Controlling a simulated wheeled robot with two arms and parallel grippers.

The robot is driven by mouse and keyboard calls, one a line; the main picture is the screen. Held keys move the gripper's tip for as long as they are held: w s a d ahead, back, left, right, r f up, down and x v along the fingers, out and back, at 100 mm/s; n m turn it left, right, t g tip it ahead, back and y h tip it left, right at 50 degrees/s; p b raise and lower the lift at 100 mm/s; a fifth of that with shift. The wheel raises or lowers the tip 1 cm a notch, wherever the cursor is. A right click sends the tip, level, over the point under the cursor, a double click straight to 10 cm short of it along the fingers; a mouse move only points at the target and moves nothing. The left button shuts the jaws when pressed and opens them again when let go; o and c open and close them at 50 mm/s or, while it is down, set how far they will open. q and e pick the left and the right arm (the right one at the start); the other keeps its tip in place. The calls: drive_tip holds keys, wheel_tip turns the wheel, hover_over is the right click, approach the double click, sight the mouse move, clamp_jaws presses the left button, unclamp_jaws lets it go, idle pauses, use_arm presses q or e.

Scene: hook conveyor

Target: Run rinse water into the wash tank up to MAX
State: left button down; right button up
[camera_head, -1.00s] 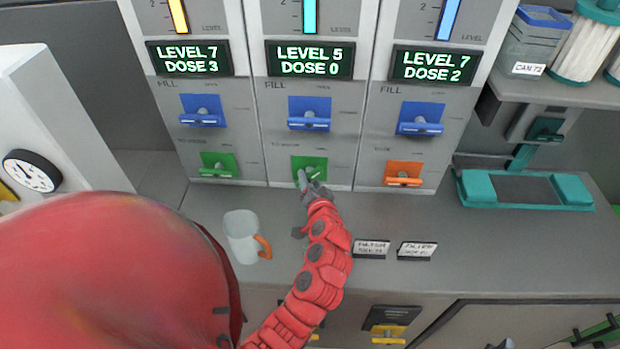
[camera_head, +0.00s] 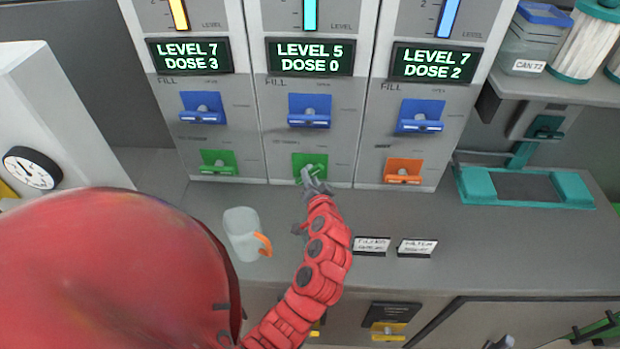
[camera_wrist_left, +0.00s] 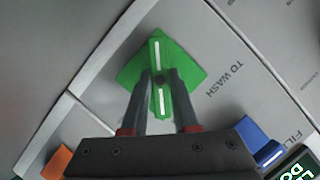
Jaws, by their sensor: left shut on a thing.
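My left gripper (camera_head: 312,176) is at the green valve (camera_head: 300,160) low on the middle dispenser panel. In the left wrist view its two fingers (camera_wrist_left: 160,82) are shut on the green handle (camera_wrist_left: 160,101), one on each side. That handle has a white line and sits slantwise to its plate's edges, beside the words TO WASH. Above it is the blue FILL valve (camera_head: 309,112), its bar level. The middle display (camera_head: 310,57) reads LEVEL 5, DOSE 0, under a teal level gauge (camera_head: 310,14). I cannot make out a wash tank or a MAX mark. My right gripper does not show.
The left display (camera_head: 190,55) reads LEVEL 7, DOSE 3; the right display (camera_head: 434,62) reads LEVEL 7, DOSE 2. A clear mug (camera_head: 241,226) with an orange handle stands left of my forearm. Two small label cards (camera_head: 372,245) stand right of it. A teal-ended tray (camera_head: 475,187) lies at right.

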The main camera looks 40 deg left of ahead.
use_arm(q)
drive_tip(key=shift+f+m+y+b, duration=0.15)
drive_tip(key=shift+m+y+b, duration=0.7)
drive_tip(key=shift+m+b, duration=0.8)
drive_tip(key=shift+f+m+y+b, duration=0.15)
drive_tip(key=shift+m+y+b, duration=0.7)
drive_tip(key=shift+m+b, duration=0.75)
drive_tip(key=shift+m, duration=0.35)
drive_tip(key=c, duration=0.7)
unclamp_jaws()
drive_tip(key=shift+r, duration=0.1)
